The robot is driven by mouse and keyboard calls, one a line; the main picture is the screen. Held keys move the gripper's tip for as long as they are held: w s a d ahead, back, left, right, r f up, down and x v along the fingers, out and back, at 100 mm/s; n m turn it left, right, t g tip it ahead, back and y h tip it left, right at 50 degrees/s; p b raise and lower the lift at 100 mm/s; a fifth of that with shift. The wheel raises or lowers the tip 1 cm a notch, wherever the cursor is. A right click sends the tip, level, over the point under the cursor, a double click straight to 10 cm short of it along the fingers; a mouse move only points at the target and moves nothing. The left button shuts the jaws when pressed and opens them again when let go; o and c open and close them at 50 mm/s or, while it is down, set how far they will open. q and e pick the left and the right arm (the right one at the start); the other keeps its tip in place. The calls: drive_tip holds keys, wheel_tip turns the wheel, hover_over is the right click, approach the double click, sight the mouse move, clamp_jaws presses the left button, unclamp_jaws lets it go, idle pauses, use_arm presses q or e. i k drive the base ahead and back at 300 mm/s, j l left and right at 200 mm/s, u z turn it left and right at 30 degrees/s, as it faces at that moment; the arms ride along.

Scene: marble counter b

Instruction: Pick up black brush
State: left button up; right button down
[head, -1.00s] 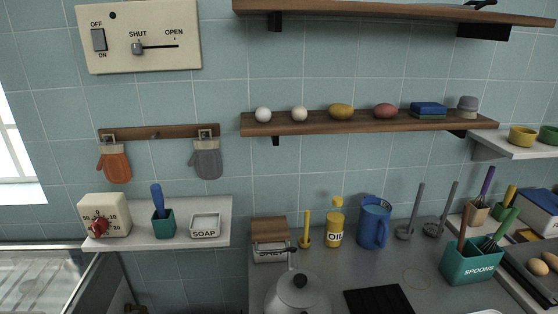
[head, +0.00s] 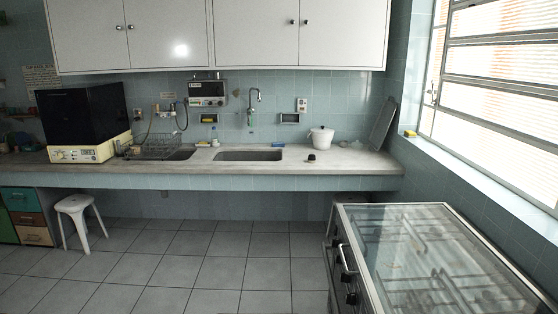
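A small dark object (head: 311,158) sits on the marble counter (head: 350,172), right of the sink (head: 248,156) and in front of a white pot (head: 321,138). It is too small to tell whether it is the black brush. No other thing in view can be told as a black brush. Neither of my grippers is in view.
A stove with a glass top (head: 420,250) stands at the front right, below the window. A white stool (head: 80,218) is at left under the counter. A dish rack (head: 155,147) and black-fronted oven (head: 84,117) stand on the counter. The tiled floor (head: 190,270) is open.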

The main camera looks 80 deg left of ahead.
sight(312, 158)
drive_tip(key=u, duration=2.4)
drive_tip(key=z, duration=1.7)
drive_tip(key=u, duration=1.65)
drive_tip(key=i+j+u, duration=0.15)
drive_tip(key=i+j, duration=0.15)
drive_tip(key=i+j+u, duration=0.2)
drive_tip(key=i, duration=0.25)
drive_tip(key=i+j+u, duration=0.15)
drive_tip(key=i+j, duration=0.15)
drive_tip(key=i+j+u, duration=0.15)
drive_tip(key=i, duration=0.35)
